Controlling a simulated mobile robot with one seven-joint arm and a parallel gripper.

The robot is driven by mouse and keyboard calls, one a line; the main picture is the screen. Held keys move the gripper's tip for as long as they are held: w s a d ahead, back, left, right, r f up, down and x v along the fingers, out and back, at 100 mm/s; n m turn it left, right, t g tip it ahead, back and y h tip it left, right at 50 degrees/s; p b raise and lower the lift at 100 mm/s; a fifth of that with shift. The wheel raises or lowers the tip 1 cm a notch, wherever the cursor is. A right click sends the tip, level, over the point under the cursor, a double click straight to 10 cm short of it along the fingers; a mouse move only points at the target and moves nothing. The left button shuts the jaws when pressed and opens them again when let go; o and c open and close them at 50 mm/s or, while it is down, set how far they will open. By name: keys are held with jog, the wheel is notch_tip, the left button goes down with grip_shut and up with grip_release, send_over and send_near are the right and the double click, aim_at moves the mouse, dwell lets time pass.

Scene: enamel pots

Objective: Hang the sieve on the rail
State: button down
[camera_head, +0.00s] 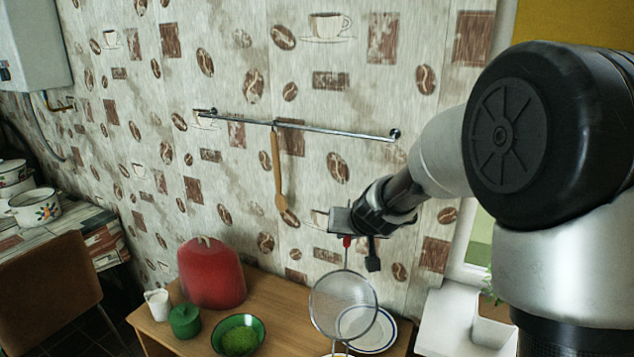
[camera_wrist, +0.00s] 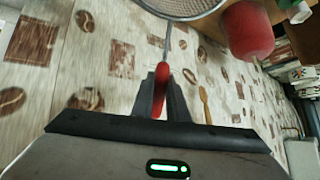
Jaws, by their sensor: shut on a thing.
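The sieve (camera_head: 343,304) has a round wire mesh bowl and a red handle. My gripper (camera_head: 347,238) is shut on the red handle, and the sieve hangs below it in the head view, above the wooden table. In the wrist view the red handle (camera_wrist: 161,90) sits between the fingers of my gripper (camera_wrist: 162,95), with part of the mesh bowl (camera_wrist: 185,8) at the top edge. The metal rail (camera_head: 300,127) is fixed to the patterned wall, above and left of my gripper. A wooden spoon (camera_head: 277,170) hangs from it near the middle.
On the wooden table (camera_head: 285,290) stand a red domed cover (camera_head: 211,273), a green lidded pot (camera_head: 185,320), a white jug (camera_head: 158,303), a green bowl (camera_head: 238,337) and a white plate (camera_head: 377,336). The rail is clear right of the spoon.

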jog(key=s+a+r+m+t+h+b, duration=0.1)
jog(key=a+r+t+h+b, duration=0.3)
jog(key=r, duration=0.4)
jog(key=a+r+m+t+h+b, duration=0.1)
jog(key=a+r+t+b, duration=0.15)
jog(key=r+t, duration=0.4)
jog(key=w+d, duration=0.2)
jog(key=w, duration=0.4)
jog(key=w+d+f+g, duration=0.1)
jog(key=w+d, duration=0.1)
jog(key=w, duration=0.4)
jog(key=shift+w+d+b, duration=0.3)
jog(key=shift+d+b, duration=0.1)
jog(key=shift+b, duration=0.05)
dwell(0.8)
jog(key=shift+g, duration=0.25)
